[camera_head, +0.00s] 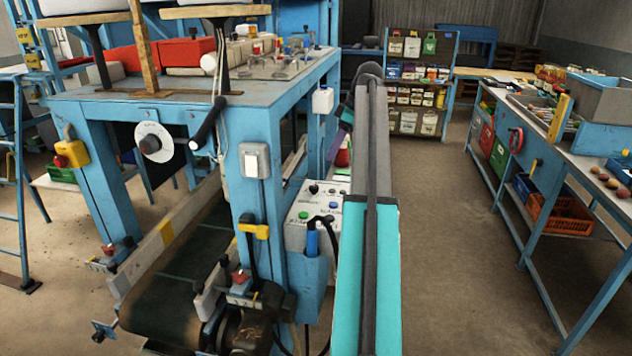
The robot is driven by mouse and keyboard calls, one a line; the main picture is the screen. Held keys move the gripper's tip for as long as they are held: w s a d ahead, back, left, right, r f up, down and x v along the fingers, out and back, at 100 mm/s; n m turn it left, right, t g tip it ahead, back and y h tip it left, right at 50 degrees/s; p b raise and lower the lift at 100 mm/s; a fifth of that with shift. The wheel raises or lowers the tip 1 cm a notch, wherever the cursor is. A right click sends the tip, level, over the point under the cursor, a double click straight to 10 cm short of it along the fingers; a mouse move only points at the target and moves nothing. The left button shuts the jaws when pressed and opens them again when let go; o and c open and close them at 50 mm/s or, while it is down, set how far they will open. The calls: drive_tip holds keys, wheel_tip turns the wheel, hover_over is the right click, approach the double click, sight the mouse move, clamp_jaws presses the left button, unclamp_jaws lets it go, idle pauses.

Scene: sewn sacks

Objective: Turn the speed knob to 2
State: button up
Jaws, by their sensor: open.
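A round white dial plate with a dark knob (151,144) at its centre is on the front of the blue machine table, left of the middle. Its markings are too small to read, so I cannot tell the setting. A grey control box (314,225) on the machine's right side carries a small black knob (313,189), green and blue buttons and unreadable labels. I cannot tell from the labels which knob is the speed knob. My teal and grey arm rises just right of the control box and covers part of that side. I cannot make out my gripper.
A dark conveyor belt (190,262) runs under the blue table (100,97). A black lever (207,124) and a white switch (254,160) are near the dial. A workbench (545,140) stands at right. The floor (455,250) between is clear.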

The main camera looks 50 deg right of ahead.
sight(315, 186)
drive_tip(key=shift+p+x, duration=2.1)
drive_tip(key=shift+x, duration=4.8)
